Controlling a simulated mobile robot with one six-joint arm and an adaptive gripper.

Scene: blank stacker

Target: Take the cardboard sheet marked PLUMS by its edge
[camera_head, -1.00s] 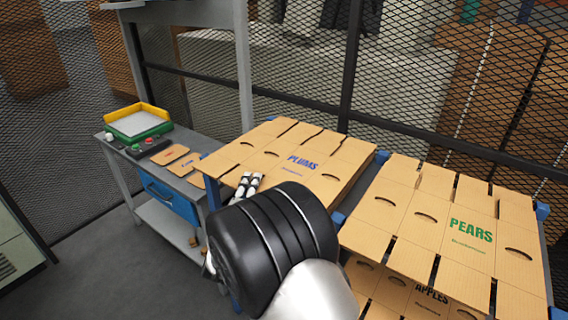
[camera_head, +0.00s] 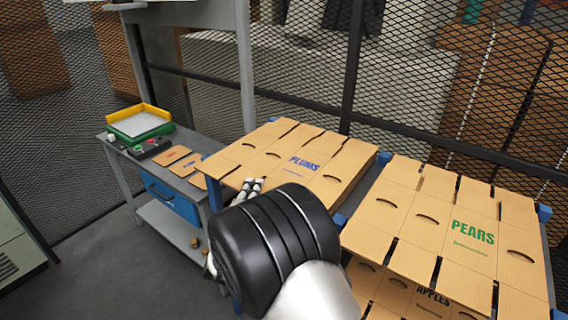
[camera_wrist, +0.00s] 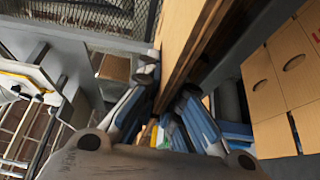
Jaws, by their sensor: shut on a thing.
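The cardboard sheet marked PLUMS (camera_head: 330,160) lies flat on top of a stack in the middle of the head view, with blue lettering. My gripper (camera_head: 251,186) is at its near left edge, partly hidden behind my dark wrist. In the wrist view, the fingers of my gripper (camera_wrist: 166,98) stand on both sides of the sheet's edge (camera_wrist: 178,35) and are shut on it. The exact contact at the fingertips is hard to make out.
A stack marked PEARS (camera_head: 450,210) stands to the right, with cartons marked APPLES (camera_head: 430,298) in front of it. A grey side table (camera_head: 120,155) at the left holds a yellow and green tray (camera_head: 140,122) and small cardboard tags (camera_head: 172,155). A mesh fence (camera_head: 420,90) runs behind.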

